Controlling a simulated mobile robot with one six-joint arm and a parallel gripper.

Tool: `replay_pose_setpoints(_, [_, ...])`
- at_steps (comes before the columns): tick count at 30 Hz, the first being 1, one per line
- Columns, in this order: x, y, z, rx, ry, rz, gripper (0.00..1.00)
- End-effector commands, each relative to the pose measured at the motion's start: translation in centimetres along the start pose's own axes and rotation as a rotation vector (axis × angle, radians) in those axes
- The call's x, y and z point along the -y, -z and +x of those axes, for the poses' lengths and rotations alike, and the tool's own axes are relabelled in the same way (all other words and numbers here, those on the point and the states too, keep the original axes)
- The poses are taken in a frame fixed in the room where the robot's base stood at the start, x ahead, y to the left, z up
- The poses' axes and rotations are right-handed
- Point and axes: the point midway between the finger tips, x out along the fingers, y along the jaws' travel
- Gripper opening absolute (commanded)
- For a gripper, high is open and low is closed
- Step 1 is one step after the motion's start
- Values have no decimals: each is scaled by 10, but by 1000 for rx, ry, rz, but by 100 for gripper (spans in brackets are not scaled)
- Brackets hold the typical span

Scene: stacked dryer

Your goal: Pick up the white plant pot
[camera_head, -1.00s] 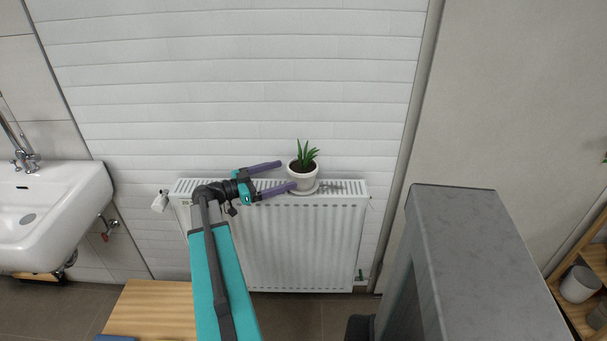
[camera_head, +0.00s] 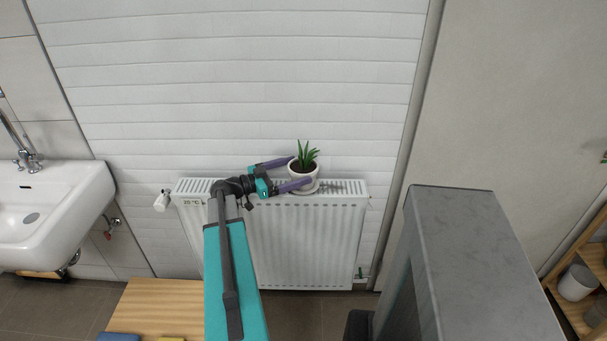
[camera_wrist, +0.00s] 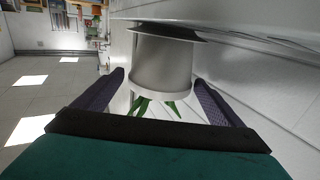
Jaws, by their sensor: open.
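The white plant pot (camera_head: 304,170) holds a green spiky plant and stands on a saucer (camera_head: 306,187) on top of the white radiator. My gripper (camera_head: 298,171) is open, with its two purple fingers reaching toward the pot from the left. One finger is at the pot's far side and one at its near side. In the wrist view, which appears upside down, the pot (camera_wrist: 163,66) sits between the two spread fingers (camera_wrist: 160,87), with the green leaves pointing down. I cannot tell whether either finger touches the pot.
The radiator (camera_head: 300,240) stands against a white panelled wall. A white sink (camera_head: 50,212) is at the left. A wooden bench (camera_head: 160,308) is below at the left. A wooden shelf (camera_head: 585,270) stands at the far right. The wall above the plant is clear.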

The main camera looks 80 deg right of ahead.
Motion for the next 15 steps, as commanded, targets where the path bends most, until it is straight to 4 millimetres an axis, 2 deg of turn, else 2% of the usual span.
replay_pose_setpoints(7, [1,3,28,0,-2,0,91])
replay_pose_setpoints(15, [1,1,35,0,0,1,91])
